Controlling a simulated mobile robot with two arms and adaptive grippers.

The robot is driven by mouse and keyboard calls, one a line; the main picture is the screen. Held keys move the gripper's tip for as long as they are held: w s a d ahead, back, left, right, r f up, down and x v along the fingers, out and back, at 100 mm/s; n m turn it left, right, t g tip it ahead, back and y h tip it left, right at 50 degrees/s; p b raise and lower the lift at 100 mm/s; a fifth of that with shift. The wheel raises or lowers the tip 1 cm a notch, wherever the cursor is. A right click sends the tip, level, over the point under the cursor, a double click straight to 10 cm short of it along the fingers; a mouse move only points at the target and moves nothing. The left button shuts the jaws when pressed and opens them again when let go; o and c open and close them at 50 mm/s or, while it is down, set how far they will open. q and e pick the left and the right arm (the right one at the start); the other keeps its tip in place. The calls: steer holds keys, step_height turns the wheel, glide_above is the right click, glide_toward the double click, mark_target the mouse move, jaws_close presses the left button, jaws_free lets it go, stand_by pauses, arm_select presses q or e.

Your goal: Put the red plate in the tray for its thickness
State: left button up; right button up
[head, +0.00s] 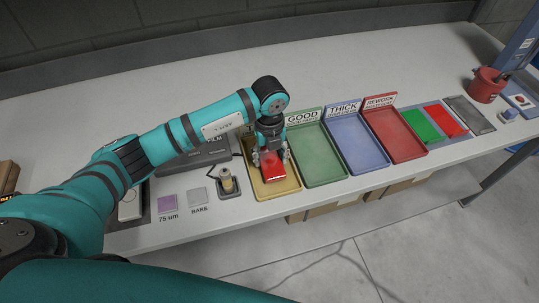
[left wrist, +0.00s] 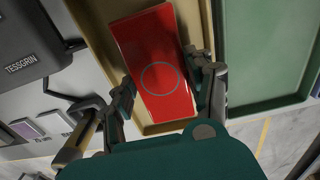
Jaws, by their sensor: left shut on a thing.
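The red plate (head: 268,172) is held by my left gripper (head: 270,157) at the yellow tray (head: 288,188), the leftmost of the row. In the left wrist view the fingers of my left gripper (left wrist: 164,88) are on either side of the red plate (left wrist: 155,60), which has a ring mark on its face. The plate lies over the yellow tray's floor; I cannot tell whether it touches it. My arm hides the yellow tray's label. To its right stand the green GOOD tray (head: 318,160), the blue THICK tray (head: 357,145) and the red REWORK tray (head: 393,136), all empty. My right gripper is out of view.
A probe in a stand (head: 228,182) is just left of the yellow tray, beside a grey gauge (head: 192,160). Purple (head: 167,203) and bare (head: 199,195) samples lie in front. A green plate (head: 420,126) and another red plate (head: 446,119) lie at right. A red pot (head: 486,86) stands beyond.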

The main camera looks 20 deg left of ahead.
arm_select(q)
steer(key=shift+f+b, duration=0.45)
steer(key=shift+f, duration=0.15)
steer(key=o, duration=1.3)
steer(key=shift+o, duration=0.2)
